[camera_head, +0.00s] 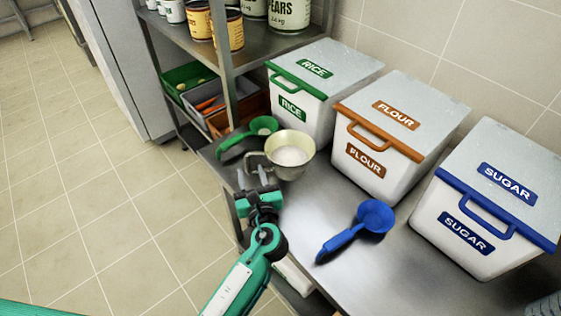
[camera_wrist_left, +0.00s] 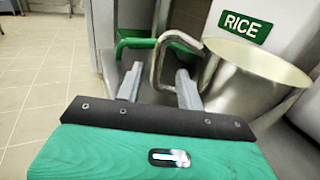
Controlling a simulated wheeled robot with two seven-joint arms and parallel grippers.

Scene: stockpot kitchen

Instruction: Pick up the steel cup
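The steel cup (camera_head: 272,168) stands upright on the steel counter, with white grainy contents and its handle on the left side. It also shows in the left wrist view (camera_wrist_left: 245,88), at the right, with its bent handle (camera_wrist_left: 155,66) toward me. My left gripper (camera_head: 255,173) is just in front of the handle. In the left wrist view its two fingers (camera_wrist_left: 160,72) are apart, with the handle's lower part showing between them. No contact is clear, and the gripper holds nothing. My right gripper is not in view.
A green scoop (camera_head: 240,138) lies behind the cup. White bins for rice (camera_head: 315,100), flour (camera_head: 360,172) and sugar (camera_head: 445,245) line the wall. A blue scoop (camera_head: 372,217) lies right of the cup. A shelf post (camera_head: 226,70) stands behind left.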

